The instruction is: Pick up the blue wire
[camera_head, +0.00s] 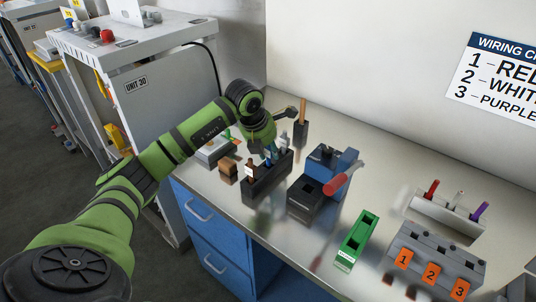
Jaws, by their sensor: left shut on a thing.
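The blue wire (268,159) appears as a small dark blue piece at the black holder (265,186) in the middle of the bench. My left gripper (269,153) is just above this holder, pointing down, and is shut on the blue wire. The fingertips are small and partly hidden, so I cannot tell whether the wire still sits in its slot. A brown piece (251,169) stands in the same holder to the left of my gripper. My right gripper is not in view.
A black-and-blue device with a red lever (344,178) stands right of the holder. A green block (357,240) is in front. A grey block numbered 1 to 3 (440,246) and a white rack (432,207) with red, white and purple wires are at right.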

